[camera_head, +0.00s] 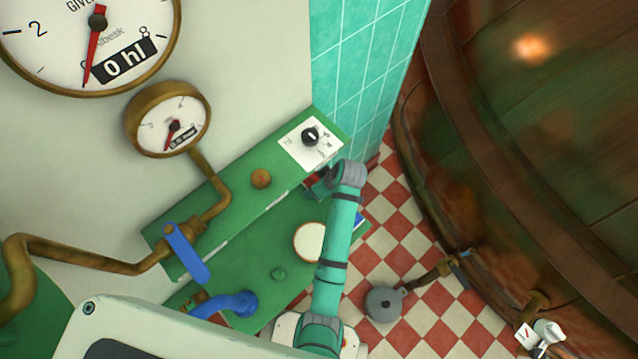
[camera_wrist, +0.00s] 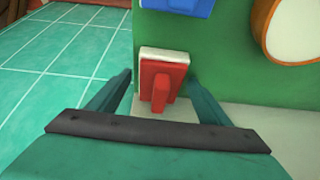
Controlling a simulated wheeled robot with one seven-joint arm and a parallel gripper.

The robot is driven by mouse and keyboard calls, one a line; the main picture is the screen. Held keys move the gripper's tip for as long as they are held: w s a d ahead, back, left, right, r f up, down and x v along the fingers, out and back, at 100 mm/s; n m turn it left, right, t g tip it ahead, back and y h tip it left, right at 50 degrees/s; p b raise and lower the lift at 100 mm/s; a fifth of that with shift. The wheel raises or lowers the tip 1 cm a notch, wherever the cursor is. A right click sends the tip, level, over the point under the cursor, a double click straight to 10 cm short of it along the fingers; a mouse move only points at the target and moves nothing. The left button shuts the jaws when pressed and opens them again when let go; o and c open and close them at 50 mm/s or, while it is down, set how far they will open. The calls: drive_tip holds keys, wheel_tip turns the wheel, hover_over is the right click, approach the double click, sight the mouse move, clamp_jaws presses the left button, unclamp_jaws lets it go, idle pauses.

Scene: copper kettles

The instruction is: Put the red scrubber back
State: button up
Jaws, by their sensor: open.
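The red scrubber (camera_wrist: 161,78) shows in the wrist view, a red block with a raised red grip and a whitish pad edge behind it. It is at the edge of a green surface (camera_wrist: 225,60), near the teal tiles. My gripper (camera_wrist: 157,84) is open, with one teal finger on each side of the scrubber and visible gaps to it. In the head view my gripper (camera_head: 322,186) is beside the green console, below the white switch plate. A small dark red patch there may be the scrubber; it is mostly hidden by my arm.
A blue object (camera_wrist: 178,5) is just beyond the scrubber, and a round white disc (camera_wrist: 292,28) is to its right. The green console (camera_head: 215,225) carries a blue-handled valve (camera_head: 187,253). Brown pipes and gauges are at left; a large copper kettle (camera_head: 540,130) is at right.

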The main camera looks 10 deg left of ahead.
drive_tip(key=v, duration=1.2)
drive_tip(key=shift+w+a+r, duration=0.1)
drive_tip(key=shift+w+r, duration=0.05)
idle(0.3)
